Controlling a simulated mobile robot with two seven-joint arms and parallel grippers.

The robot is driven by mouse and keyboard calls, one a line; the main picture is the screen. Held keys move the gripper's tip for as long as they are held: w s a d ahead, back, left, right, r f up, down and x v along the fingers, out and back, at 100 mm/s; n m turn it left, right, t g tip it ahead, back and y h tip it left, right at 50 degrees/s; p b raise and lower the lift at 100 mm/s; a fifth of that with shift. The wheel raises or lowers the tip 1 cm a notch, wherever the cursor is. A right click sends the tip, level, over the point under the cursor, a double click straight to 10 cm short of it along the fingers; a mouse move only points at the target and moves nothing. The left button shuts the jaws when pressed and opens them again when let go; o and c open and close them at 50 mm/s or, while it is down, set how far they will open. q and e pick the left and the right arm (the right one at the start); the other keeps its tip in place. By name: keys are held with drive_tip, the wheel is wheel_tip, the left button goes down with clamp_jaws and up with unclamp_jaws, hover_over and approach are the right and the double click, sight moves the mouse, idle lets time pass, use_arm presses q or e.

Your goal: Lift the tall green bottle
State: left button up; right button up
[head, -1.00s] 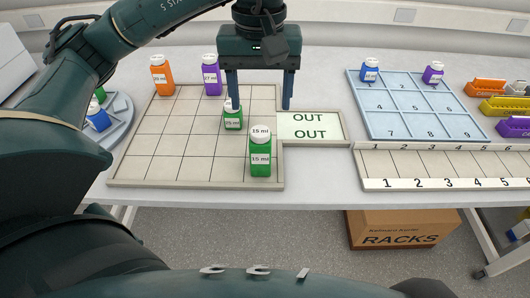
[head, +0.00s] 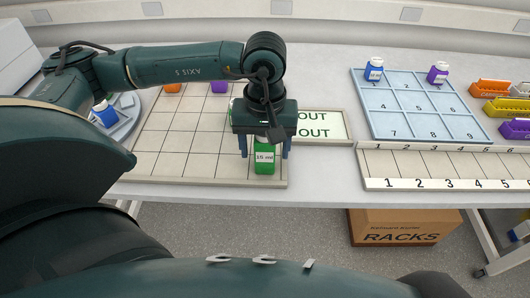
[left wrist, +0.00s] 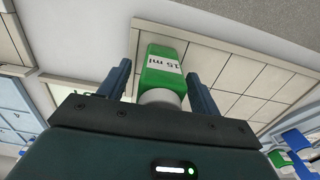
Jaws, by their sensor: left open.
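The tall green bottle (head: 265,157) with a 15 ml label stands at the front right of the gridded board (head: 190,150). Its top is hidden behind my gripper in the head view. My left gripper (head: 264,150) is above and around it, fingers pointing down. In the left wrist view the green bottle (left wrist: 163,75) with its white cap lies between the two open fingers (left wrist: 160,85), with a gap visible on each side. A sliver of another green thing (head: 233,103) shows behind my gripper. My right gripper is not in view.
The OUT plate (head: 335,121) adjoins the board on the right. An orange bottle (head: 173,88) and a purple bottle (head: 219,87) stand at the board's back, partly hidden by my arm. A blue numbered tray (head: 420,127) and a numbered rack (head: 440,168) are further right.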

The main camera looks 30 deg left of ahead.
use_arm(q)
drive_tip(key=shift+c, duration=0.5)
drive_tip(key=c, duration=1)
